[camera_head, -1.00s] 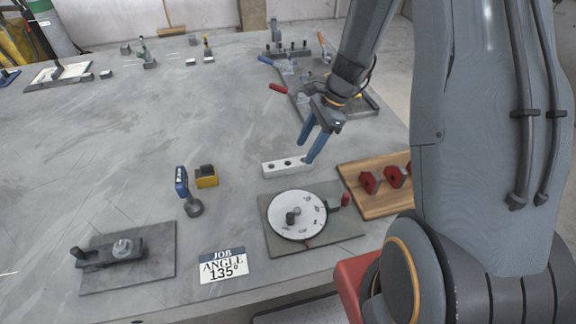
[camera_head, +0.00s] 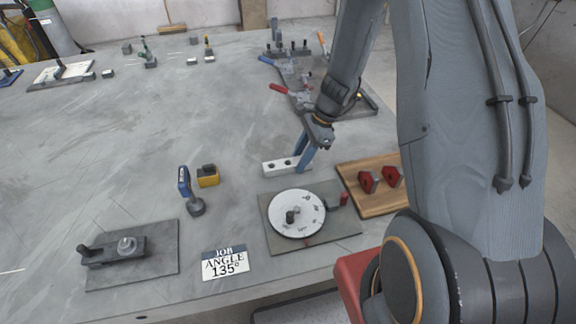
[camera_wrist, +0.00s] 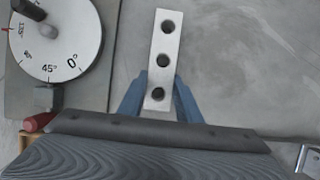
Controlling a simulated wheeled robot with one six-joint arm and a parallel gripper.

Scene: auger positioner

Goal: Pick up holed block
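The holed block (camera_head: 279,168) is a pale bar lying flat on the grey table behind the round dial. In the wrist view, the block (camera_wrist: 163,45) shows three dark holes in a row along its top. My gripper (camera_head: 301,167) is low over the block's right end, pointing down. In the wrist view, the blue fingers of my gripper (camera_wrist: 161,92) stand open on either side of the block's near end, close to its sides. Whether they touch the block is too fine to tell.
A dial plate (camera_head: 270,240) with a white dial (camera_head: 310,222) lies just in front of the block. A wooden board (camera_head: 372,209) with red pieces is at right. A fixture with red and blue handles (camera_head: 290,90) stands behind. The table left of the block is mostly clear.

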